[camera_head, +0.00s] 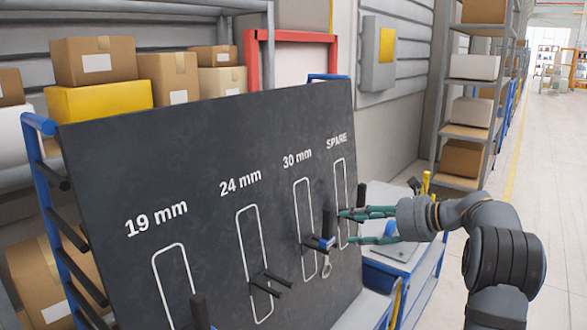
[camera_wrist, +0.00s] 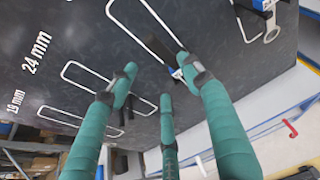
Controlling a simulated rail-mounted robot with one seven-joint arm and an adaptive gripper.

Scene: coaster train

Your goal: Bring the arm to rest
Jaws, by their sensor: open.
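In the wrist view, the spread fingers (camera_wrist: 157,82) point at the board. A wrench with a black handle (camera_head: 330,222), a blue band and a ring end hangs by the 30 mm outline, just left of the fingertips. A black handle with a blue part (camera_wrist: 160,48) shows close to a fingertip in the wrist view; I cannot tell whether they touch.
Black pegs (camera_head: 270,283) stick out at the 24 mm outline, with no tool visible there. A black handle (camera_head: 200,312) stands near the 19 mm outline. A blue-framed cart (camera_head: 405,258) is below my gripper. Shelving (camera_head: 472,100) stands behind; open floor (camera_head: 545,150) lies right.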

